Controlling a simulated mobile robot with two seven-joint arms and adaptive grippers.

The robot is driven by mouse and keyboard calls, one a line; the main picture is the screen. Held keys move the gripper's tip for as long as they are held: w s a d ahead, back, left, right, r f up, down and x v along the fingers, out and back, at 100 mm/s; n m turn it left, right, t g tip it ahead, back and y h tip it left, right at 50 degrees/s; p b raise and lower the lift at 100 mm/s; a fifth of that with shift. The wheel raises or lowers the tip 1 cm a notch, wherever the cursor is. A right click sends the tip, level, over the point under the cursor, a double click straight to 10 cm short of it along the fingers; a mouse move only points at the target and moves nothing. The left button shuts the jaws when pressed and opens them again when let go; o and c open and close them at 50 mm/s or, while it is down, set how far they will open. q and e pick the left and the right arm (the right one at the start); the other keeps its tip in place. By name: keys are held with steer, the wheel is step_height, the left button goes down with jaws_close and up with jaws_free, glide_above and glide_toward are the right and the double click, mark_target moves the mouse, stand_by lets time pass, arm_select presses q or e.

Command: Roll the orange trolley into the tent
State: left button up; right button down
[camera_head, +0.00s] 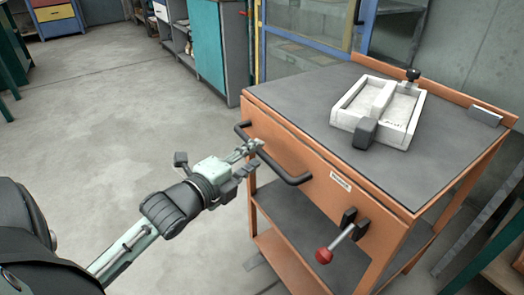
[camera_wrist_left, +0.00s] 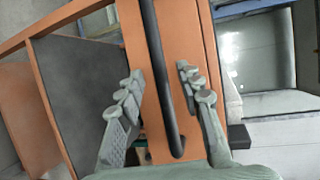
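The orange trolley (camera_head: 300,146) stands in front of me on the right, with a dark top and lower shelves. A black bar handle (camera_head: 292,178) runs along its near side, and a red-knobbed lever (camera_head: 324,255) sits lower right of it. My left gripper (camera_head: 252,158) is at the handle. In the left wrist view the black handle (camera_wrist_left: 158,75) passes between the two spread fingers of the left gripper (camera_wrist_left: 162,88), with gaps showing on both sides. My right gripper is not in view. I cannot make out the tent for certain.
A white tray (camera_head: 342,118) with dark knobs lies on the trolley top. A blue and yellow framed glazed structure (camera_head: 300,45) stands behind the trolley. A teal cabinet (camera_head: 208,48) is at the back. The grey floor (camera_head: 100,110) at left is clear.

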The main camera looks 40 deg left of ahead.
mark_target(258, 153)
arm_select(q)
steer(key=shift+w+f, duration=0.15)
steer(key=shift+w, duration=0.65)
steer(key=shift+w+f, duration=0.15)
steer(key=shift+w, duration=0.6)
steer(key=shift+c, duration=0.4)
jaws_close()
